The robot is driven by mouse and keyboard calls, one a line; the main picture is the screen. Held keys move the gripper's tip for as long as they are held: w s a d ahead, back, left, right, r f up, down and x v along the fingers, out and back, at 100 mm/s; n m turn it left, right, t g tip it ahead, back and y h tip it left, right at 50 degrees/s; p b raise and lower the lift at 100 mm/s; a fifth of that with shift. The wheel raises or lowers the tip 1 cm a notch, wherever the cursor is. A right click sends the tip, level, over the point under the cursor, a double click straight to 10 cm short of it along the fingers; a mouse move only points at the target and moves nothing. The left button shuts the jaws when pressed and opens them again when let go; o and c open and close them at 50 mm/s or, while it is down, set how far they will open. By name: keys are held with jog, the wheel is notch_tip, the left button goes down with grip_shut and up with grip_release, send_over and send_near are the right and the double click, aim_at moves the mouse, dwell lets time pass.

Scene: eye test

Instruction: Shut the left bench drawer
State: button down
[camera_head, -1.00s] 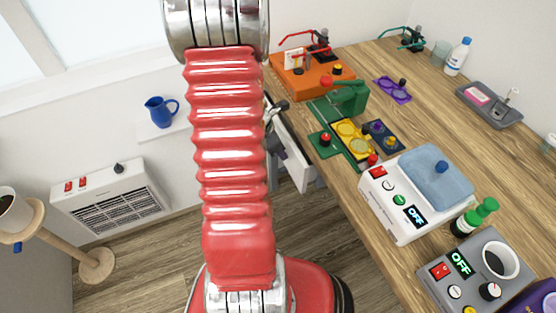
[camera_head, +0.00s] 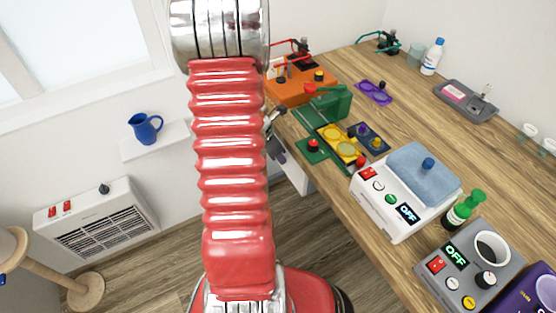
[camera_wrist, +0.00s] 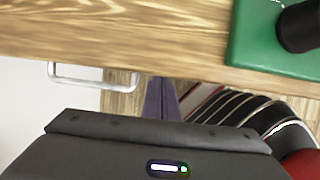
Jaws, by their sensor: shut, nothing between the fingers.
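In the wrist view a pale metal bar handle (camera_wrist: 92,84) sits close under the front edge of the wooden bench (camera_wrist: 110,30). No open drawer interior shows there. I cannot tell for sure which drawer the handle belongs to, or whether its front is fully flush. My gripper (camera_wrist: 160,84) is shut and empty, its dark fingers below the bench edge, to the right of the handle and apart from it in the picture. In the head view my arm hides most of the drawer area; a white panel (camera_head: 297,177) shows below the bench edge.
The bench top carries a green device (camera_head: 328,103), an orange unit (camera_head: 300,88), a white appliance with a blue lid (camera_head: 385,205) and a grey appliance (camera_head: 450,285). A heater (camera_head: 100,225) and a shelf with a blue jug (camera_head: 145,128) are at left.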

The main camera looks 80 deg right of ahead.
jog(key=shift+s+d+r, duration=0.15)
jog(key=shift+s+d, duration=0.05)
jog(key=shift+d, duration=0.1)
jog(key=w+a+r, duration=0.5)
jog(key=w+r, duration=0.1)
jog(key=r, duration=0.3)
jog(key=shift+w+a, duration=0.2)
jog(key=shift+a, duration=0.05)
dwell(0.7)
